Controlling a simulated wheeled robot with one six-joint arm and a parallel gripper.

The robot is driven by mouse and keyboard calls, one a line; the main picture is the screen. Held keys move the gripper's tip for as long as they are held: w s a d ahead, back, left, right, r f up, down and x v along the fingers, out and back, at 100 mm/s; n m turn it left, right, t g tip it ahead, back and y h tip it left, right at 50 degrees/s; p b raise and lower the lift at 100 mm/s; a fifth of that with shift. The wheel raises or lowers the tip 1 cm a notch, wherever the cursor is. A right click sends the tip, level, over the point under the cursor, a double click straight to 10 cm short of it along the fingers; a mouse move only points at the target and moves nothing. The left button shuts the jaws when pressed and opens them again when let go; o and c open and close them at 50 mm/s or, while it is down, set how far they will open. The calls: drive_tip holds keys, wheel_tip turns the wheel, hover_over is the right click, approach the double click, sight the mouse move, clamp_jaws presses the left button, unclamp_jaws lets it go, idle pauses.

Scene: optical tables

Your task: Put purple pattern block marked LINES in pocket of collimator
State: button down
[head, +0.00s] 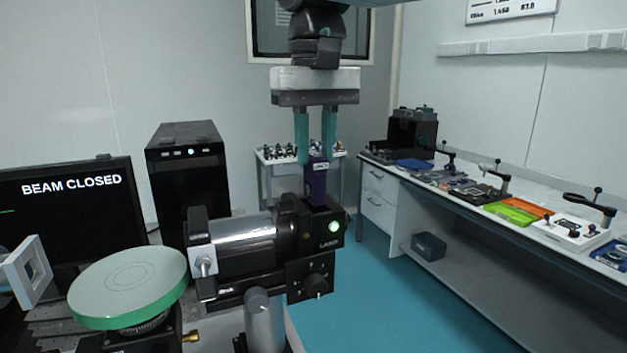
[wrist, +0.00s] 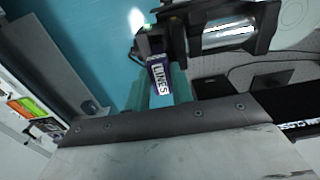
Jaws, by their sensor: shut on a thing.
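My gripper (head: 316,158) is shut on the purple pattern block (head: 316,184), which is upright between the teal fingers. In the wrist view the block (wrist: 159,76) shows its white label reading LINES. The collimator (head: 245,238) is a silver and black cylinder on a post, with a black housing marked LASER and a lit green lamp at its right end. The block's lower end is at the top of this housing; its pocket is hidden, and I cannot tell how deep the block sits. The collimator also shows at the top of the wrist view (wrist: 222,32).
A green-rimmed round plate (head: 128,287) stands left of the collimator, near a white square frame (head: 27,271). Behind are a monitor reading BEAM CLOSED (head: 70,215) and a black computer tower (head: 188,180). A bench (head: 450,205) with trays and tools runs along the right.

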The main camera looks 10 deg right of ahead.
sight(314, 177)
drive_tip(key=shift+s+f, duration=0.15)
drive_tip(key=shift+f, duration=2.2)
drive_tip(key=c, duration=1.2)
unclamp_jaws()
drive_tip(key=shift+f, duration=0.1)
wheel_tip(314, 177, up, 11)
drive_tip(key=shift+r, duration=0.45)
drive_tip(key=shift+d+r, duration=0.1)
drive_tip(key=shift+r, duration=0.05)
drive_tip(key=s+d+f+m, duration=0.1)
drive_tip(key=s+d+f, duration=0.5)
drive_tip(key=f, duration=0.3)
drive_tip(key=s+d+f+m+t, duration=0.1)
drive_tip(key=s+d+f, duration=0.6)
drive_tip(key=f, duration=0.2)
drive_tip(key=s+d+f+m, duration=0.1)
drive_tip(key=s+d+f, duration=0.5)
drive_tip(key=f, duration=0.3)
drive_tip(key=shift+s+d+f, duration=0.2)
drive_tip(key=shift+d+f, duration=0.2)
drive_tip(key=shift+d, duration=0.35)
